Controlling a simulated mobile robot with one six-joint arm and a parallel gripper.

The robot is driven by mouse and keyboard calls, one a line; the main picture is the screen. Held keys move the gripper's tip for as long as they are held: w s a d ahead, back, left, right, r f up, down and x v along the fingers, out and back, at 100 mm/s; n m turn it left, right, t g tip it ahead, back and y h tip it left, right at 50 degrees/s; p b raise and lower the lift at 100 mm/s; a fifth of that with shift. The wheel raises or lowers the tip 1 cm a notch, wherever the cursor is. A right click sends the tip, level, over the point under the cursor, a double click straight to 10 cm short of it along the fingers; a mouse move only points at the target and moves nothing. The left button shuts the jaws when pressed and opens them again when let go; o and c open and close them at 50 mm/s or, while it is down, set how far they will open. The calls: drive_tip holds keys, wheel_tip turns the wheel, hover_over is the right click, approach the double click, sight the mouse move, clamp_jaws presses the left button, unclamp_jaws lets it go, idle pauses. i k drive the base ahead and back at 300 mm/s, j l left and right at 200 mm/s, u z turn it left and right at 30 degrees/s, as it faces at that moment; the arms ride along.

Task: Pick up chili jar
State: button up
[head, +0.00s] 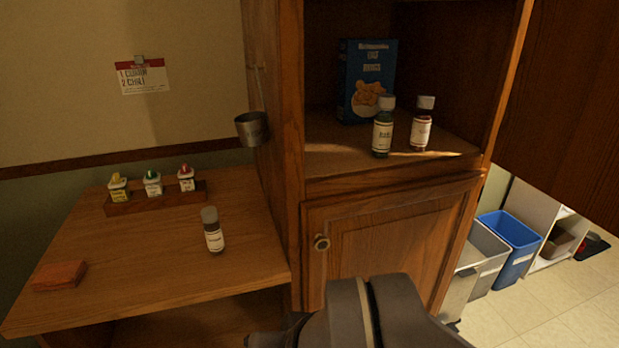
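Three small jars with pale labels are in the head view; the label text is too small to read. A jar with reddish contents and a white cap (421,126) stands upright on the cabinet shelf at the right; its colour fits chili, but I cannot confirm it. A dark green jar with a pale cap (383,130) stands just left of it. A dark jar with a grey cap (213,232) stands alone on the wooden counter. My arm shows at the bottom centre, and my gripper is not in view.
A blue box (367,80) stands behind the shelf jars. A rack (156,203) holds small bottles on the counter (150,275). A reddish block (60,275) lies at its left. A metal cup (252,129) hangs on the cabinet side. A wall card (143,78) lists cumin and chili.

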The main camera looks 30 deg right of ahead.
sight(423, 115)
drive_tip(key=z, duration=1.45)
